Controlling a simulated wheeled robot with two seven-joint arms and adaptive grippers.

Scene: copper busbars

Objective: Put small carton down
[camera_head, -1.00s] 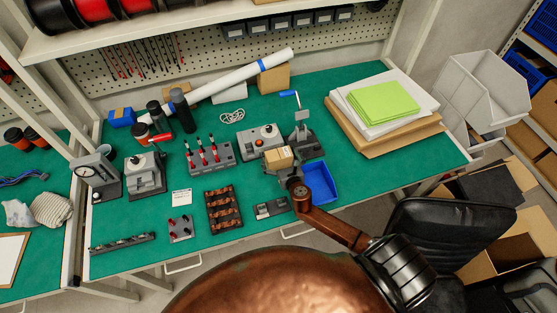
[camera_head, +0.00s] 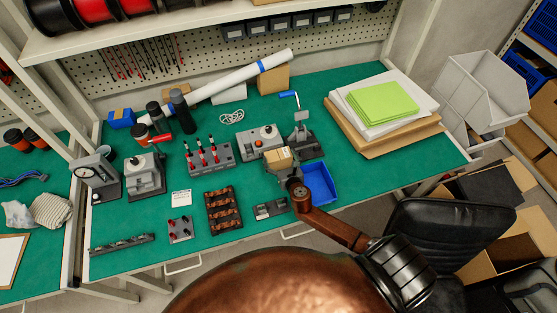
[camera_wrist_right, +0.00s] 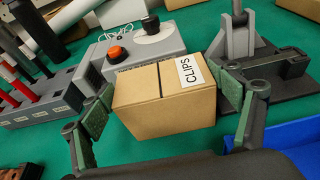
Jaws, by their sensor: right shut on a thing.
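The small carton (camera_wrist_right: 165,97) is a brown box with a dark stripe and a white "CLIPS" label, seen large in the right wrist view. It also shows in the head view (camera_head: 278,158), near the middle of the green bench. My right gripper (camera_wrist_right: 168,112) is shut on it, with green-padded fingers on its left and right sides. In the head view my right gripper (camera_head: 280,168) covers part of the area under the carton. I cannot tell whether the carton touches the bench. My left gripper is not in view.
A grey box with an orange button (camera_head: 261,140) stands just behind the carton. A lever press (camera_head: 302,135) is at the back right. A blue tray (camera_head: 320,184) lies to the right. A copper-part tray (camera_head: 223,209) and a small grey device (camera_head: 271,209) lie in front.

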